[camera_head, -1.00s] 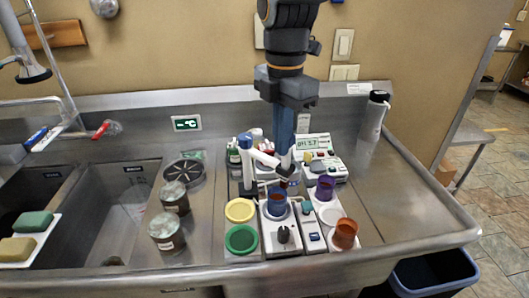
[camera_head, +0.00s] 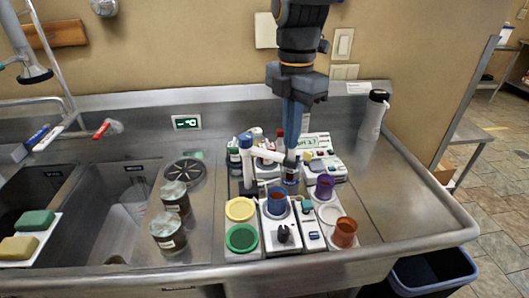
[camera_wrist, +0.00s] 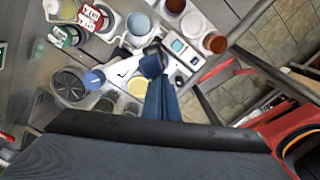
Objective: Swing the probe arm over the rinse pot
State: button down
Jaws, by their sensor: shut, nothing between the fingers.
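The white probe arm (camera_head: 264,153) reaches right from a blue-capped post (camera_head: 246,141) in the head view. Its outer end is beside my gripper (camera_head: 290,152), whose blue fingers are shut with nothing between them; whether they touch the arm I cannot tell. The dark probe hangs at that end, over or just behind a small clear pot (camera_head: 291,179), possibly the rinse pot. The blue cup (camera_head: 277,198) stands in front, on the white stirrer unit (camera_head: 283,236). In the wrist view my gripper (camera_wrist: 152,66) is by the arm's end and partly hides it.
A yellow dish (camera_head: 240,209) and green dish (camera_head: 241,238) lie left of the stirrer. A purple cup (camera_head: 325,187) and orange cup (camera_head: 345,232) stand right. Two jars (camera_head: 168,232) are farther left, near the sink.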

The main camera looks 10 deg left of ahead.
jog(key=shift+w, duration=0.1)
jog(key=shift+w+d+p, duration=0.2)
jog(key=shift+w+d, duration=0.15)
jog(key=shift+w, duration=0.35)
jog(key=shift+w+d+p, duration=0.15)
jog(key=shift+w+d, duration=0.2)
jog(key=shift+w, duration=0.45)
